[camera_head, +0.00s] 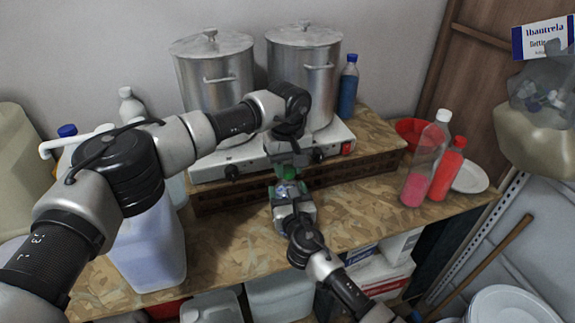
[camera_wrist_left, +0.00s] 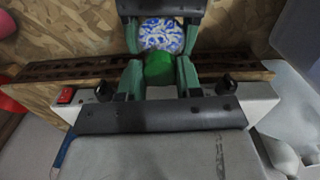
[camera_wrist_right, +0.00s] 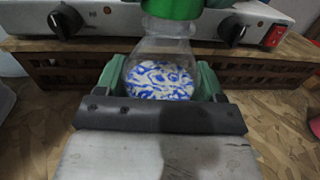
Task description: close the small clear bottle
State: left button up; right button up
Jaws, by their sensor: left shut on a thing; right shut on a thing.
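The small clear bottle (camera_wrist_right: 160,50) with a blue-and-white pattern stands upright between the fingers of my right gripper (camera_wrist_right: 160,80), which is shut on it. The bottle's patterned part also shows in the left wrist view (camera_wrist_left: 162,35). A green cap (camera_wrist_right: 172,8) is directly over the bottle's neck. My left gripper (camera_wrist_left: 159,72) is shut on the green cap (camera_wrist_left: 159,68) from above. I cannot tell whether the cap is seated on the neck or just over it. In the head view both grippers meet around the green cap (camera_head: 288,172), in front of the stove.
Two metal pots (camera_head: 213,75) stand on the white stove (camera_head: 230,163) behind. A large jug (camera_head: 148,245) is at left. Pink (camera_head: 424,165) and red (camera_head: 447,170) bottles stand at right. The wooden tabletop (camera_head: 360,208) is clear between the grippers and these bottles.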

pick_arm(q)
jog(key=m, duration=0.6)
jog(key=shift+w, duration=0.1)
jog(key=m, duration=0.4)
jog(key=shift+m, duration=0.3)
jog(key=o, duration=0.9)
jog(key=shift+r, duration=2.25)
jog(key=shift+c, duration=0.3)
